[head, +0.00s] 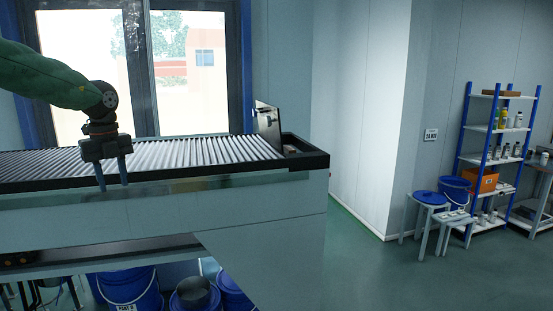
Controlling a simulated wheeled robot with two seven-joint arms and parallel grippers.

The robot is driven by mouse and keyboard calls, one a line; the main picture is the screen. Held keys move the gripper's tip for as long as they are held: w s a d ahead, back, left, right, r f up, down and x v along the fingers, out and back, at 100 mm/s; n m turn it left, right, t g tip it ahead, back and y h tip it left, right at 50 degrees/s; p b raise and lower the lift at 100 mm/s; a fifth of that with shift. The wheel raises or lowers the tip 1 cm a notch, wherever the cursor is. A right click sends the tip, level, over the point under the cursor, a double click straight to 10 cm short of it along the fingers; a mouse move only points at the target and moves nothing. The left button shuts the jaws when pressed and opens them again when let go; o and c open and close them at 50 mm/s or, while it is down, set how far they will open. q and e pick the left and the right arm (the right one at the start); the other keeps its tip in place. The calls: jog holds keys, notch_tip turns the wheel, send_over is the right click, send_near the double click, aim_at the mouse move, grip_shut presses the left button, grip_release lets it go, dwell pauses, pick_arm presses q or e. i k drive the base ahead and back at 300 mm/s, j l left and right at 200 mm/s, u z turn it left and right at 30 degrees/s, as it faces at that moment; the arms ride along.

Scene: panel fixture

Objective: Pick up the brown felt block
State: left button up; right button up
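I cannot make out a brown felt block for certain in the head view. My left gripper (111,186) points down at the near edge of the long ribbed table (200,183). Its two fingers are apart with nothing visible between them. A thin dark upright panel (268,125) stands tilted at the right end of the table. A small pale item (291,149) lies beside it, too small to identify. My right gripper is not in view.
Blue buckets (130,289) stand beneath the table. At right are a shelf rack (487,130) with bottles and an orange box (482,180), and stools (430,199) by a blue bucket (455,188). The green floor (370,280) right of the table is clear.

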aim_at(288, 150)
jog(key=z, duration=0.75)
jog(key=i+z, duration=0.1)
jog(key=z, duration=1.35)
jog(key=i+j+z, duration=0.1)
jog(key=z, duration=1.4)
jog(key=j+z, duration=0.15)
jog(key=z, duration=1.3)
jog(key=j+z, duration=0.1)
jog(key=z, duration=0.65)
jog(key=k+z, duration=0.45)
jog(key=k+u, duration=0.15)
jog(key=u, duration=0.2)
jog(key=k+u, duration=0.1)
jog(key=u, duration=0.3)
jog(key=k+j+u, duration=0.1)
jog(key=u, duration=0.8)
jog(key=k+u, duration=0.15)
jog(key=u, duration=0.35)
jog(key=j+u, duration=0.1)
jog(key=u, duration=0.45)
jog(key=k+j+u, duration=0.1)
jog(key=u, duration=1)
jog(key=j+u, duration=0.15)
jog(key=u, duration=0.35)
jog(key=j+u, duration=0.15)
jog(key=u, duration=0.4)
jog(key=j+u, duration=0.1)
jog(key=u, duration=0.45)
